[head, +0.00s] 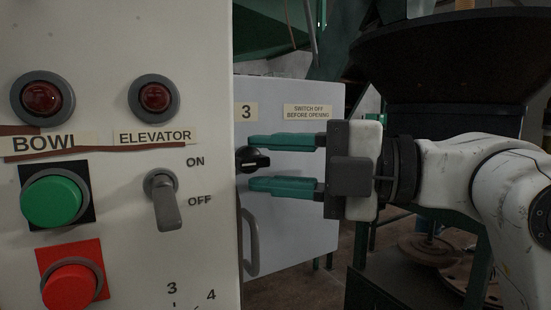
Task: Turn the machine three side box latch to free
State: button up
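The side box latch (253,159) is a small black knob with a pale mark on the white side box (300,225) labelled 3. The mark points roughly to the right. My gripper (252,163) comes in from the right with two teal fingers, one above and one below the latch. The fingers are apart, with a gap between them. The latch shows at the left end of that gap. I cannot tell whether either finger touches it.
A control panel (110,265) fills the left side, close to the fingertips. It carries an elevator switch lever (165,200), a green button (51,201), a red button (69,288) and red lamps. A grey handle (250,242) sits below the latch. Dark machinery (440,60) stands behind my arm.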

jog(key=c, duration=0.7)
jog(key=shift+o, duration=0.2)
